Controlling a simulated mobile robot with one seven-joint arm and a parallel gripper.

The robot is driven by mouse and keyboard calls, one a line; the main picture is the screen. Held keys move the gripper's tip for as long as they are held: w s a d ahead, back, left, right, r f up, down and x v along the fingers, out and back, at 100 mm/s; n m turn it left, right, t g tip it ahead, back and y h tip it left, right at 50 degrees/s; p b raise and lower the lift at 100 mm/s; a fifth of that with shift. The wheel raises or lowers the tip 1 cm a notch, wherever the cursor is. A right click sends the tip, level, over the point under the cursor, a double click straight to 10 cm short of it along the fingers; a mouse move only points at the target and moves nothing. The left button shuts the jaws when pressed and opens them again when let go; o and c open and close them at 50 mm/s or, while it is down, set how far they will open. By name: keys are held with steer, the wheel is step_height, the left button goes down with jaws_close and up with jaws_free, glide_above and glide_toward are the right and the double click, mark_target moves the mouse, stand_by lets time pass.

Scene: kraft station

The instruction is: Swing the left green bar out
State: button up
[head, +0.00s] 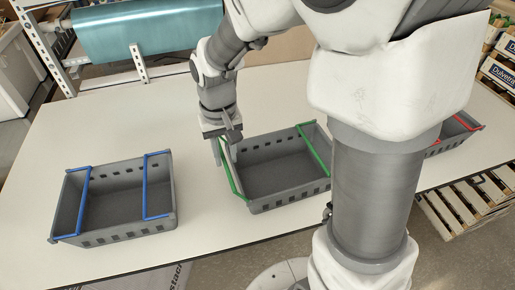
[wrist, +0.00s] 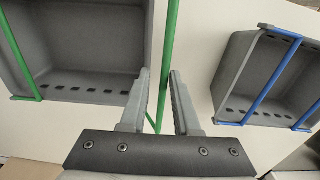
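The grey crate with green bars (head: 275,180) stands mid-table in the head view. Its left green bar (head: 234,179) lies along the left end wall; its right green bar (head: 314,149) crosses over the right part of the opening. My gripper (head: 226,151) points down at the left end of this crate. In the wrist view my gripper (wrist: 160,76) is open, and the left green bar (wrist: 170,40) runs between its two fingers, with gaps to both. The right green bar (wrist: 20,58) crosses the same crate at the left of the wrist view.
A crate with two blue bars (head: 115,200) stands at the left of the table and also shows in the wrist view (wrist: 270,75). A crate with red bars (head: 455,130) is partly hidden behind my arm at the right. White table (head: 195,200) is bare between the blue-barred and green-barred crates.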

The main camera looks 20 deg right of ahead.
step_height(320, 180, up, 8)
steer(key=d+p, duration=0.1)
steer(key=p, duration=0.4)
steer(key=shift+p, duration=0.3)
steer(key=shift+f, duration=0.1)
